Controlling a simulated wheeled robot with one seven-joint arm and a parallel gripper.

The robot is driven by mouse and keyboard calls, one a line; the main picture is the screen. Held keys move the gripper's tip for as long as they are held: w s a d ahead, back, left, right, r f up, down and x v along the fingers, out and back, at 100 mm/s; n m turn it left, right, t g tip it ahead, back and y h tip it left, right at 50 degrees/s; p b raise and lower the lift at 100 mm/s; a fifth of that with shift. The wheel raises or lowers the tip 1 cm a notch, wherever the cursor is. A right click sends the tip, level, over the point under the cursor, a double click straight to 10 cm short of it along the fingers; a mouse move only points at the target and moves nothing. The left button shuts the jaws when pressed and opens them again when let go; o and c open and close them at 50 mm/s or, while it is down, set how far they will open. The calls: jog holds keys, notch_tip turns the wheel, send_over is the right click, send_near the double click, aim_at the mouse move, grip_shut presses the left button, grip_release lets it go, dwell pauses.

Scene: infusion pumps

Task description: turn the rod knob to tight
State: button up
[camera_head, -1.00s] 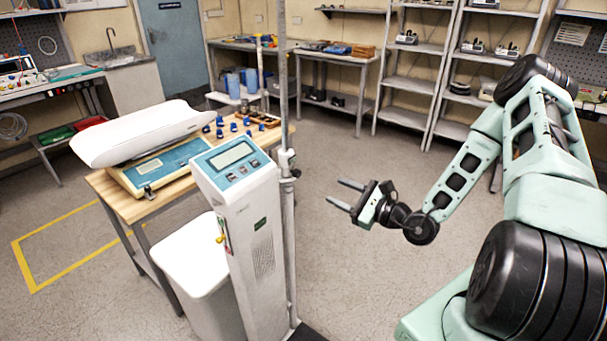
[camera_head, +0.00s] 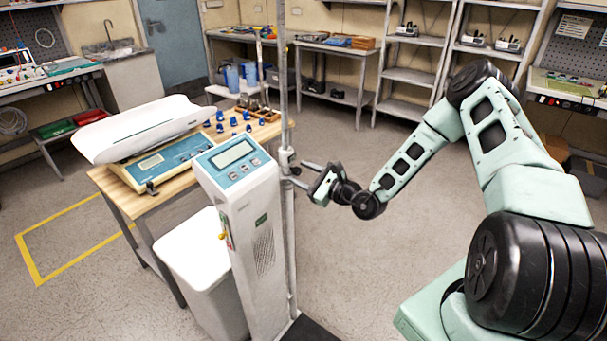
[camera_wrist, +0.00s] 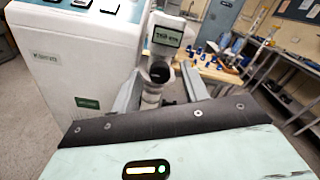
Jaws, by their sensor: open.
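The upright metal rod (camera_head: 284,90) stands behind the white pump column (camera_head: 250,225). A collar (camera_head: 285,157) sits on it, level with the column's top. In the wrist view the rod knob (camera_wrist: 160,73) shows a dark round face, with a pale part below it. My gripper (camera_head: 298,172) is at the rod from the right, fingers pointing left. In the wrist view my gripper (camera_wrist: 160,68) is open, with one finger either side of the knob. I see no clear grip on it, and cannot tell whether either finger touches. A small label plate (camera_wrist: 163,36) is above the knob.
A wooden table (camera_head: 185,180) with a white-topped scale (camera_head: 140,127) and several blue pieces stands behind the column. A white bin (camera_head: 200,255) is at the column's left. Shelves (camera_head: 410,70) line the back wall.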

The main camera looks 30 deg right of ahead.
grip_shut()
jog(key=m+p, duration=0.2)
jog(key=m, duration=0.2)
jog(key=shift+r+p, duration=0.15)
jog(key=shift+p, duration=0.15)
jog(key=m+p, duration=0.2)
jog(key=m, duration=0.2)
jog(key=m+p, duration=0.2)
jog(key=m, duration=0.3)
jog(key=shift+m+p, duration=0.4)
jog(key=shift+m, duration=1.3)
